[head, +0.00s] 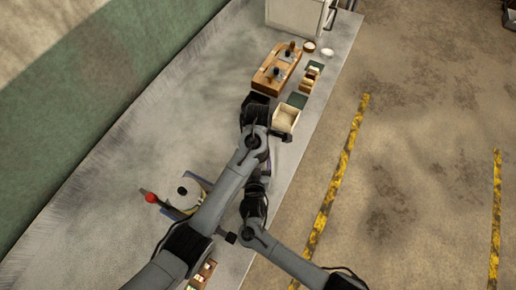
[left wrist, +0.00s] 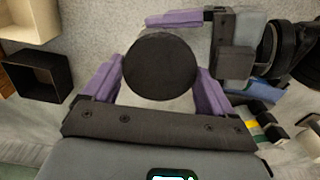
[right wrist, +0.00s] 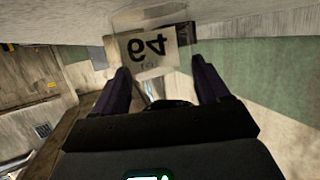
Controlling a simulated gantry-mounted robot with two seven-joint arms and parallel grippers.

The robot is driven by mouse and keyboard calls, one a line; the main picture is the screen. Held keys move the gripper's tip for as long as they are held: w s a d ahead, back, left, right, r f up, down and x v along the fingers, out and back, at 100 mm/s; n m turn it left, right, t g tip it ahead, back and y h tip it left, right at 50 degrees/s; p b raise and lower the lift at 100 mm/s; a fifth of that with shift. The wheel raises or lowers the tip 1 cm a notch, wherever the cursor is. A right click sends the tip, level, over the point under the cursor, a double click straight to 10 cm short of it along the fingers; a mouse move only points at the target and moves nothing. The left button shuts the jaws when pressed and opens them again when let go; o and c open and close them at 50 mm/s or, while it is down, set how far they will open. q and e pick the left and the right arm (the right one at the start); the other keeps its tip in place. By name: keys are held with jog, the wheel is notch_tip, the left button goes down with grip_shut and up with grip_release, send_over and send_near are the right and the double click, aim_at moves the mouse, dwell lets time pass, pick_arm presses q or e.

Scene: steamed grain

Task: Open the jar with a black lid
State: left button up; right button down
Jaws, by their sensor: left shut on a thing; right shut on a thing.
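The black round lid (left wrist: 160,67) lies between the purple fingers of my left gripper (left wrist: 161,70), which is closed on it from both sides. My right gripper (right wrist: 160,78) is closed on the jar. Part of my right gripper also shows at the top of the left wrist view, close beside the lid. In the head view my arms hide the jar and lid. Whether the lid is seated on the jar or loose cannot be told.
A cream open box (head: 285,119) stands near the table's right edge, with a dark green item (head: 297,100) behind it. A wooden stand (head: 270,82) with dark bottles is farther back. A white round item (head: 186,192) and a red knob (head: 151,198) are left of my arms. The left tabletop is clear.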

pick_arm(q)
jog(key=shift+r, duration=0.15)
jog(key=shift+r, duration=1.9)
pick_arm(e)
grip_release()
